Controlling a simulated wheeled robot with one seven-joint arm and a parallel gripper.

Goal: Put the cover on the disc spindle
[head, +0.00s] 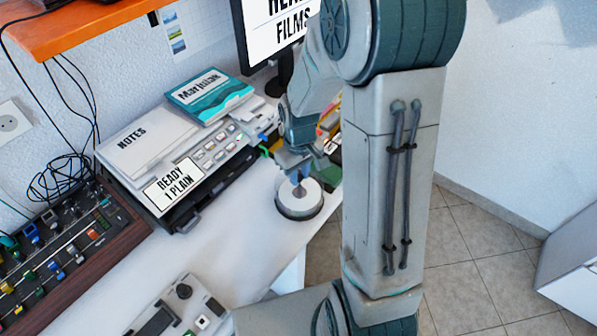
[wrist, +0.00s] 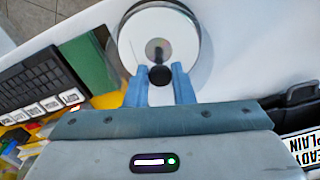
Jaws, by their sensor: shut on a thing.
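The disc spindle (head: 303,210) holds a white disc stack on the white desk, near its right edge. It also shows at the top of the wrist view (wrist: 138,35), with a dark centre. My gripper (head: 299,177) is directly above it, pointing down. In the wrist view, its two blue fingers (wrist: 159,72) are shut on the black knob of the cover (wrist: 160,77). The cover looks clear, and a round rim shows around the discs. I cannot tell whether the cover rests on the spindle base or hangs just above it.
A grey machine (head: 215,150) with notes and a teal book (head: 208,94) stands left of the spindle. A monitor (head: 279,30) is behind. A mixer (head: 75,255) and a small device (head: 180,310) lie nearer. Bare desk lies in front of the spindle.

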